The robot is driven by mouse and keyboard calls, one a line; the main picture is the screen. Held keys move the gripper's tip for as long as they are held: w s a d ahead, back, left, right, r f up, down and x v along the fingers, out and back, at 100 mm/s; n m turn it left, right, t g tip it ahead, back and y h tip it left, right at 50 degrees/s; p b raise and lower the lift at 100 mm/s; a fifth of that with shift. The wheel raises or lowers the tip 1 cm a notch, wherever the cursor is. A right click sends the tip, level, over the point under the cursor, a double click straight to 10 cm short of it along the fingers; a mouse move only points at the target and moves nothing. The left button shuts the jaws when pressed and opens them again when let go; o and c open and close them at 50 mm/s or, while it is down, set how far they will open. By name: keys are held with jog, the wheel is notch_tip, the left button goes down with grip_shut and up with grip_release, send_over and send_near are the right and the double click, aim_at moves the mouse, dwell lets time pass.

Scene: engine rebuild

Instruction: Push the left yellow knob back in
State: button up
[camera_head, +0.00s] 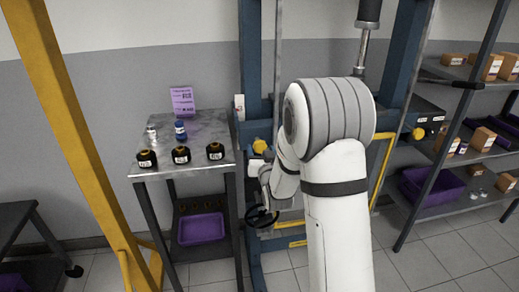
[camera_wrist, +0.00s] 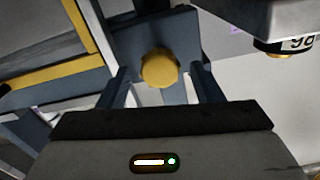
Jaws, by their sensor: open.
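The left yellow knob (camera_head: 259,146) sits on the left blue post of the press frame, just above my gripper (camera_head: 257,167) in the head view. In the wrist view the round yellow knob (camera_wrist: 159,68) faces the camera on a blue-grey plate. My gripper (camera_wrist: 160,80) is open, with one finger to each side of the knob in the picture. Nothing is held between the fingers. I cannot tell the gap to the knob or how far it sticks out. A second yellow knob (camera_head: 418,133) shows on the right side of the frame.
A black labelled part (camera_wrist: 290,25) is at upper right in the wrist view.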

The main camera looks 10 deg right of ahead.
jog(key=shift+s+b, duration=0.3)
jog(key=shift+s, duration=2.2)
jog(key=shift+c, duration=0.3)
